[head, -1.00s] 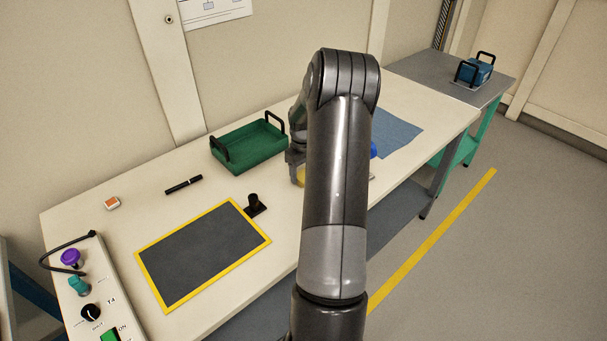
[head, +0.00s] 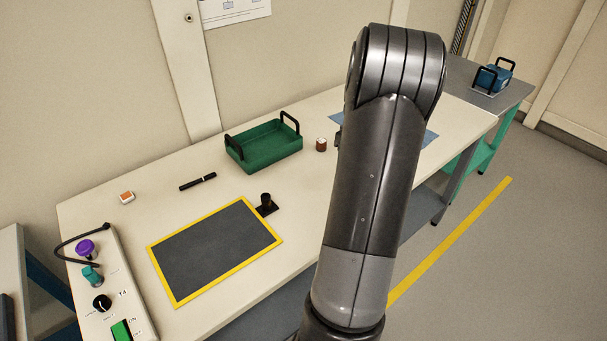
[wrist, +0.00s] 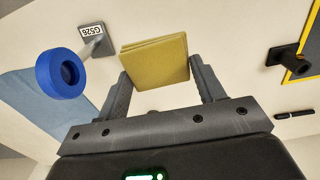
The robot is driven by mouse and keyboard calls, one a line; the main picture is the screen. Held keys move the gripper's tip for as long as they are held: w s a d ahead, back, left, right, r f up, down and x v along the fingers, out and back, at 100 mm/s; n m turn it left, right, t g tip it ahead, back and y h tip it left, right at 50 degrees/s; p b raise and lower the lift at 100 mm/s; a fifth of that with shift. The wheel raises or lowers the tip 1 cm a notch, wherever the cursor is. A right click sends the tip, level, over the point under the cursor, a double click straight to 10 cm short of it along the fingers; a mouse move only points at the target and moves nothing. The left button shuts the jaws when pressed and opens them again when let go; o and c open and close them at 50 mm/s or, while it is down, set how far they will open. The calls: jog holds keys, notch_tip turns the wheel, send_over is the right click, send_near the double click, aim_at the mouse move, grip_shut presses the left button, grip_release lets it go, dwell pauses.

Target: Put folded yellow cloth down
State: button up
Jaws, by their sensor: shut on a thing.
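The folded yellow cloth (wrist: 155,62) is between the two fingers of my gripper (wrist: 158,88) in the wrist view. The fingers are shut on it from both sides. The white bench top (wrist: 225,30) shows beyond the cloth; I cannot tell how far the cloth is above it. In the head view my own arm hides the gripper and the cloth.
A blue ring-shaped thing (wrist: 62,74) and a tag marked G528 (wrist: 91,32) are left of the cloth. A blue mat (wrist: 40,105) lies beyond. A green tray (head: 264,146), a brown-and-white small item (head: 321,144), and a yellow-edged dark mat (head: 216,249) are on the bench.

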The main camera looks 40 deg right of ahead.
jog(key=shift+s+r, duration=0.1)
jog(key=shift+s, duration=0.1)
jog(key=w+a+n, duration=0.2)
jog(key=w+a, duration=0.2)
jog(key=a, duration=0.5)
jog(key=n, duration=0.7)
send_over(198, 246)
notch_tip(198, 246, down, 6)
jog(key=shift+s+f, duration=0.1)
jog(key=shift+f, duration=2.05)
jog(key=shift+f, duration=0.1)
